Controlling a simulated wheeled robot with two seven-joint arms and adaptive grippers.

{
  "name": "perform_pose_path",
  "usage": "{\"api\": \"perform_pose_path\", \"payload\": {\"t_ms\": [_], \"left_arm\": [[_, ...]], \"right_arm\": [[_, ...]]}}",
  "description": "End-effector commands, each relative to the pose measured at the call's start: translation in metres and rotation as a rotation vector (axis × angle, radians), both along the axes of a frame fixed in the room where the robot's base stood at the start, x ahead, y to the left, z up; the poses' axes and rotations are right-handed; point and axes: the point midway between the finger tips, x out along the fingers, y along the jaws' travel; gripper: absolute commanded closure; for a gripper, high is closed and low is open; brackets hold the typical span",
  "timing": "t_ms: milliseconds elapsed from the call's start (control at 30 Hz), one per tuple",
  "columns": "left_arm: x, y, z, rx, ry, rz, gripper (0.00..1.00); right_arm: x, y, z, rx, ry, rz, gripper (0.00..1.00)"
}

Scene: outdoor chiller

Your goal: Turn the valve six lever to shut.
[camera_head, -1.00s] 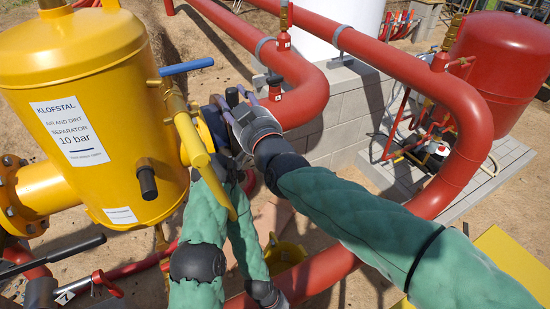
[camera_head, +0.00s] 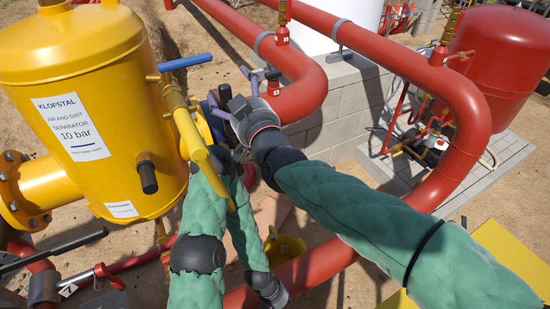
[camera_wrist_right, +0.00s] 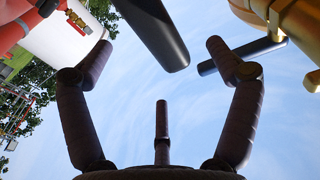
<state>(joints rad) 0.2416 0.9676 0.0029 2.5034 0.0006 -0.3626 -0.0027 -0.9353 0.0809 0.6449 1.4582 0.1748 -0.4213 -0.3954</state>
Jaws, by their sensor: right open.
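My right gripper (camera_head: 235,88) is in the middle of the head view, beside the red pipe elbow. A black lever-like bar (camera_wrist_right: 152,32) reaches down from the top of that view, between the fingertips in the picture; no contact shows. A small dark handle (camera_head: 273,75) shows close to the gripper in the head view. No readable number marks either as valve six, and I cannot tell how the lever is set. My left arm folds at the bottom centre; its gripper does not show.
The yellow separator (camera_head: 110,120) stands left, with a blue handle (camera_head: 187,63). A second dark bar (camera_wrist_right: 240,56) lies behind the right finger in the wrist view. Red pipes (camera_head: 455,110) run right of my gripper. A black-handled lever (camera_head: 55,248) is at lower left.

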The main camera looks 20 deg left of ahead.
Motion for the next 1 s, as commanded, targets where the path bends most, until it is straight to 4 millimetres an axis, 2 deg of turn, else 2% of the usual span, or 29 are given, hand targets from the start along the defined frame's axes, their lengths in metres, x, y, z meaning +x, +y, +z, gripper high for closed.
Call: {"api": "perform_pose_path", "payload": {"t_ms": [33, 267, 1000], "left_arm": [[0.006, -0.005, 0.004, 0.002, -0.020, -0.024, 0.60], [0.007, -0.005, 0.003, 0.003, -0.020, -0.025, 0.60], [0.005, -0.009, -0.012, 0.002, -0.020, -0.039, 0.60]], "right_arm": [[-0.017, 0.024, -0.057, -0.073, 0.057, 0.042, 0.10], [-0.018, 0.022, -0.057, -0.073, 0.058, 0.042, 0.10], [-0.059, -0.030, -0.059, -0.072, 0.053, 0.041, 0.10]]}}
